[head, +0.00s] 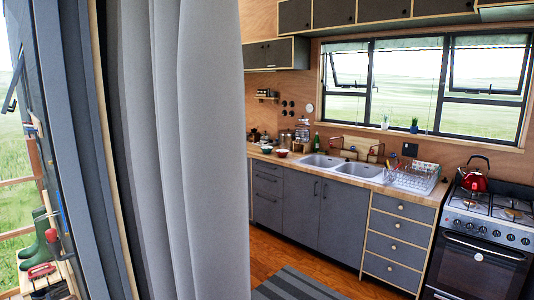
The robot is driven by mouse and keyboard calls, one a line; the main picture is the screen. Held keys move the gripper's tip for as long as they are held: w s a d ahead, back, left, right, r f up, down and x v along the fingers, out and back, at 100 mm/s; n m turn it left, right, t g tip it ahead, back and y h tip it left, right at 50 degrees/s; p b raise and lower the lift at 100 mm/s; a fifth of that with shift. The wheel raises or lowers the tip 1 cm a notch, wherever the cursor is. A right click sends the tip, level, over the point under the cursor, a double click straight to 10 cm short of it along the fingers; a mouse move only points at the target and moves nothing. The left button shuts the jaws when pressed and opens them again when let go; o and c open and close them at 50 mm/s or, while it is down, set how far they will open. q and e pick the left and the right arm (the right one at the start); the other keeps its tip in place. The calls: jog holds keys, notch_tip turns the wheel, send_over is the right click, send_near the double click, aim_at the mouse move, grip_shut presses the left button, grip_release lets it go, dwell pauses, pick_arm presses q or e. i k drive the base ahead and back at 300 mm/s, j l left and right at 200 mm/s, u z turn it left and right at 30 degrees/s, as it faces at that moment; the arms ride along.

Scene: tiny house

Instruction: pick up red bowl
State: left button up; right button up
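A small red bowl (281,153) with a pale top sits on the wooden counter (262,156), left of the sink. It is far off and small in the head view. A second small bowl-like thing (266,149) stands just left of it; it looks dark reddish, but its exact colour is hard to tell. Neither of my grippers is in view.
A grey curtain (190,150) fills the left-centre close by and hides the room behind it. A double sink (340,166), dish rack (415,177) and stove (485,240) with a red kettle (474,175) line the counter. Wooden floor (268,255) shows before the cabinets, with a striped rug (300,284).

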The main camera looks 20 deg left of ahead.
aim_at(282, 154)
jog(key=i+l+z, duration=0.15)
jog(key=i+l, duration=0.15)
jog(key=i+l+z, duration=0.15)
jog(key=i, duration=0.4)
jog(key=i+l+z, duration=0.1)
jog(key=i, duration=0.3)
jog(key=i+u, duration=0.4)
jog(key=i+l+u, duration=0.1)
jog(key=i+u, duration=0.3)
jog(key=i+l+u, duration=0.35)
jog(key=i, duration=0.15)
jog(key=i+j+u, duration=0.2)
jog(key=i+u, duration=0.25)
jog(key=i+j+u, duration=0.1)
jog(key=i+u, duration=0.75)
jog(key=i+j+z, duration=0.15)
jog(key=i, duration=0.55)
jog(key=i+j+z, duration=0.15)
jog(key=i, duration=0.55)
jog(key=i+z, duration=0.45)
jog(key=i+j+z, duration=0.15)
jog(key=z, duration=0.3)
jog(key=i+j+z, duration=0.65)
jog(key=z, duration=0.2)
jog(key=i+j+z, duration=0.35)
jog(key=j, duration=0.25)
jog(key=j+z, duration=0.2)
jog(key=j, duration=0.15)
